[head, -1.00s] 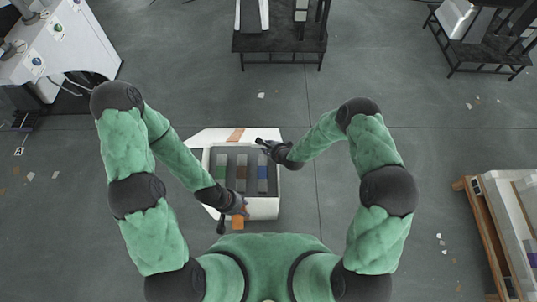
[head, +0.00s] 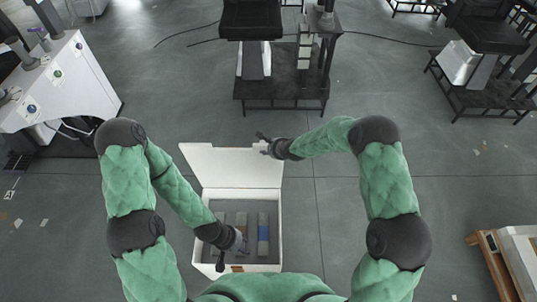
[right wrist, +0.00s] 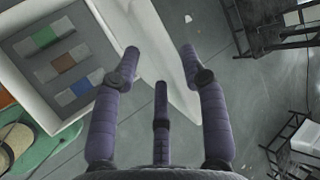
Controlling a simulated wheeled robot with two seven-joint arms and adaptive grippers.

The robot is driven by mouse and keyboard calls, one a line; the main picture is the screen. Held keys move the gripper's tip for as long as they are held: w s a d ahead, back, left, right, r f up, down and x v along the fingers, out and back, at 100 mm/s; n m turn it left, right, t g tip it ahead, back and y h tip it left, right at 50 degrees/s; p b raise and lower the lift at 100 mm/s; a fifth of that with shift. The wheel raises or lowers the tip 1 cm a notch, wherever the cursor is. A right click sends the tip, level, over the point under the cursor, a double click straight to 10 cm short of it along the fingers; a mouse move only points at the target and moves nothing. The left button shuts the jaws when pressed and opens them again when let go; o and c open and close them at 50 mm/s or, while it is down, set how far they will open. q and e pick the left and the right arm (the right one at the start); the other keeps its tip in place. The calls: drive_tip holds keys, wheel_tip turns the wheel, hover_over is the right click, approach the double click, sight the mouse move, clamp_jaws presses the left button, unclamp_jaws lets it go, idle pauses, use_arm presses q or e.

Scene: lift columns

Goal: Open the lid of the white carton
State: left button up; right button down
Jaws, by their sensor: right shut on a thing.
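The white carton (head: 277,240) stands on the floor in front of me, open at the top. Grey blocks with green, brown and blue patches lie inside; they also show in the right wrist view (right wrist: 70,60). Its white lid (head: 232,167) stands up at the far side. My right gripper (head: 265,145) is at the lid's upper right edge, shut on it; in the right wrist view (right wrist: 160,52) the white panel passes between the fingers. My left gripper (head: 238,245) is over the carton's near left part. Its fingers are too small and dark to read.
A white machine (head: 60,80) stands at the left. A dark metal stand (head: 283,92) is beyond the carton, another (head: 485,90) at the far right. A wooden pallet (head: 492,262) is at the lower right. The floor right of the carton is clear.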

use_arm(q)
drive_tip(key=shift+w+f, duration=0.1)
drive_tip(key=shift+w, duration=0.1)
use_arm(e)
drive_tip(key=shift+w+d, duration=0.3)
drive_tip(key=shift+w, duration=0.2)
drive_tip(key=c, duration=1)
unclamp_jaws()
drive_tip(key=shift+d, duration=0.1)
use_arm(q)
drive_tip(key=shift+d, duration=0.15)
use_arm(e)
drive_tip(key=v, duration=1.2)
drive_tip(key=shift+d, duration=0.25)
